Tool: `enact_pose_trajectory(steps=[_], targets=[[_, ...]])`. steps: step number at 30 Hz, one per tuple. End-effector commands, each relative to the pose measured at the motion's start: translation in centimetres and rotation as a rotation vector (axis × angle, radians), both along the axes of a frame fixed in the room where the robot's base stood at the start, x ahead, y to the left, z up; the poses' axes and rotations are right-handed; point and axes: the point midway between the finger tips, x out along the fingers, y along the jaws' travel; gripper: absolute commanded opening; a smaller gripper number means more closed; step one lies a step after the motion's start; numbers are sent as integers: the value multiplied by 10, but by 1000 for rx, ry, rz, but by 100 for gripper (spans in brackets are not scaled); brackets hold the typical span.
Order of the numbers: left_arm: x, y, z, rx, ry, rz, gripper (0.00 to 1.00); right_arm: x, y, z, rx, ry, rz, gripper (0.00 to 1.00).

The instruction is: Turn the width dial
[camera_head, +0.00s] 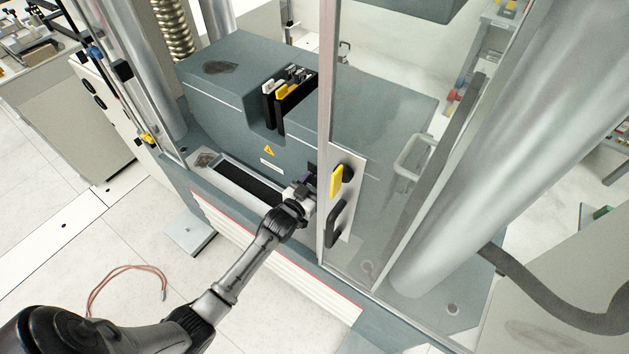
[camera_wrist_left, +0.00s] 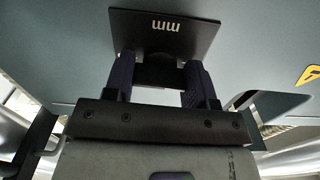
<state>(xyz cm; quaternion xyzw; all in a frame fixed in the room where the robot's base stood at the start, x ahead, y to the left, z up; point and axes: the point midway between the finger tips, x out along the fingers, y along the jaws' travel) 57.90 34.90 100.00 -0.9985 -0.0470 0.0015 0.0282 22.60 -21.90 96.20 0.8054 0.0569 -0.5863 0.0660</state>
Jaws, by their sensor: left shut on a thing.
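My left gripper (camera_head: 308,182) reaches the front of the grey machine block, right beside the door frame. In the left wrist view its two dark purple fingers (camera_wrist_left: 158,82) stand on either side of a dark knob, the width dial (camera_wrist_left: 158,68), and are shut on it. A black plate (camera_wrist_left: 165,32) with white "mm" lettering sits on the grey face just behind the dial. In the head view the gripper and the frame mostly hide the dial. My right gripper is not in view.
A clear door with a metal frame (camera_head: 329,120), yellow latch (camera_head: 336,181) and black handle (camera_head: 337,224) stands close to the gripper's right. The grey machine block (camera_head: 235,110) has a slot with black and yellow pieces (camera_head: 288,90). A thick column (camera_head: 500,160) stands at right.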

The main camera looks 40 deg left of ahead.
Motion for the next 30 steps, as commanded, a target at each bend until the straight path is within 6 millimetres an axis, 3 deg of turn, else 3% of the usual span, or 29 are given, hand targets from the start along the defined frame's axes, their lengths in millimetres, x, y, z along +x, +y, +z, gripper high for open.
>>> enact_pose_trajectory(steps=[22, 23, 30], targets=[[0, 0, 0, -75, -8, 0, 27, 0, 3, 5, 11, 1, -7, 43], [0, 0, 0, -75, -8, 0, 53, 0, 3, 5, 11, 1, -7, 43], [0, 0, 0, -73, -7, 0, 76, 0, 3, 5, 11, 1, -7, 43]])
